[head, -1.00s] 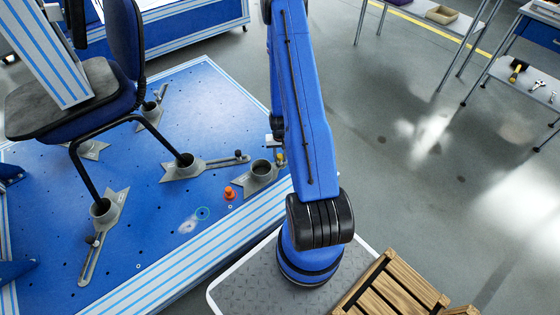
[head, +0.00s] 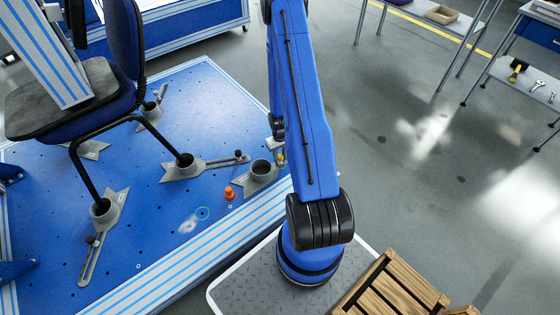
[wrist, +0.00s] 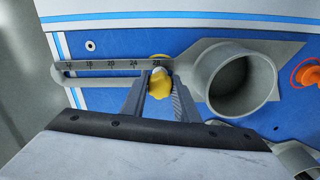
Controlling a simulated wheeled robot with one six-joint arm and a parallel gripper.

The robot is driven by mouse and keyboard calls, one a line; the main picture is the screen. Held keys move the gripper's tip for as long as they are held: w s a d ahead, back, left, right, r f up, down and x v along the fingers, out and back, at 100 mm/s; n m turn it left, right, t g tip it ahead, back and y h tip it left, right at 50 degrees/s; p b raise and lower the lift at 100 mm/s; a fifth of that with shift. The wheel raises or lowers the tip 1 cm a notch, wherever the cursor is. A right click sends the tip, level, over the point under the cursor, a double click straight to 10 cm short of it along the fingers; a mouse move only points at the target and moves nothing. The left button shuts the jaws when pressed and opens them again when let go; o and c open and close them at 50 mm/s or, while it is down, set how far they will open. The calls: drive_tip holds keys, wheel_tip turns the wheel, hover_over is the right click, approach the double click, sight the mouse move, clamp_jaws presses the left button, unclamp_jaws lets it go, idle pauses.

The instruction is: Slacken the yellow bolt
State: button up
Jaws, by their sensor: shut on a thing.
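The yellow bolt (wrist: 158,88) sits in the slot of a grey clamp (wrist: 205,72), close to the clamp's round cup, beside the end of a printed scale. My gripper (wrist: 160,92) is shut on the yellow bolt, with one finger on each side of its head. In the head view the same clamp (head: 262,169) lies at the right edge of the blue platform. My arm hides most of the gripper and bolt there.
An orange knob (head: 229,192) stands on the blue platform (head: 165,225) near the clamp. A chair (head: 70,95) stands with its legs in other clamps on the left. A wooden crate (head: 395,290) is at lower right. The right-hand floor is open.

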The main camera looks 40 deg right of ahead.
drive_tip(key=n, duration=0.3)
drive_tip(key=shift+n, duration=0.4)
drive_tip(key=o, duration=1.1)
drive_tip(key=shift+c, duration=0.2)
drive_tip(key=m, duration=0.4)
drive_tip(key=m, duration=0.4)
